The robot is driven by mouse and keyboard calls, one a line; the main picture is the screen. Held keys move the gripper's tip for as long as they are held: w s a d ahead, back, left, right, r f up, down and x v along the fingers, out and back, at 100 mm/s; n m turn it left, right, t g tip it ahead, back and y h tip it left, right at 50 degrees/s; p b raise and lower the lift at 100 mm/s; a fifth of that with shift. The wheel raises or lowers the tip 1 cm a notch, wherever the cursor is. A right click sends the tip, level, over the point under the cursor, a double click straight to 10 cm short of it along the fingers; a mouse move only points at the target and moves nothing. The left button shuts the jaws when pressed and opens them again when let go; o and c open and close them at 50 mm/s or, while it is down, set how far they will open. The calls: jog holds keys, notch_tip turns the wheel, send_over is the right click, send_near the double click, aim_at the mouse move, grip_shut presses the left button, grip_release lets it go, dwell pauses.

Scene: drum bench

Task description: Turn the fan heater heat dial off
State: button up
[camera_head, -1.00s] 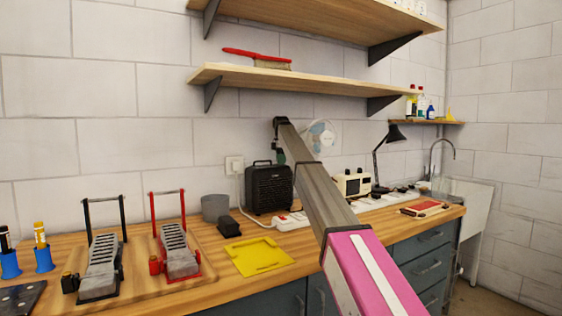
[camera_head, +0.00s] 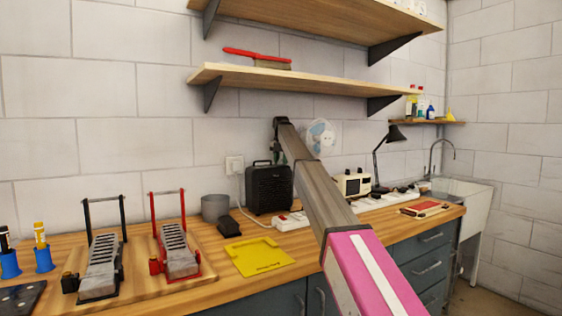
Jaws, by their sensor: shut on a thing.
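The fan heater (camera_head: 266,190) is a black box with a handle on top and a dark front grille. It stands on the wooden bench against the wall. My arm reaches over the bench, and my gripper (camera_head: 281,158) is small and partly hidden at the heater's top right edge, pointing down. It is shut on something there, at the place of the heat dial. The dial itself is too small and too covered to see, so its setting cannot be told.
A grey pot (camera_head: 215,207) and a small black item (camera_head: 228,226) stand left of the heater. A yellow plate (camera_head: 258,256) lies in front. A white power strip (camera_head: 290,221) is beside the heater. A wooden shelf (camera_head: 290,82) hangs above.

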jog(key=n, duration=0.5)
jog(key=shift+n, duration=0.4)
dwell(0.3)
jog(key=o, duration=0.9)
jog(key=shift+o, duration=0.2)
jog(key=shift+r, duration=0.15)
notch_tip(320, 180, up, 11)
jog(key=shift+f, duration=0.2)
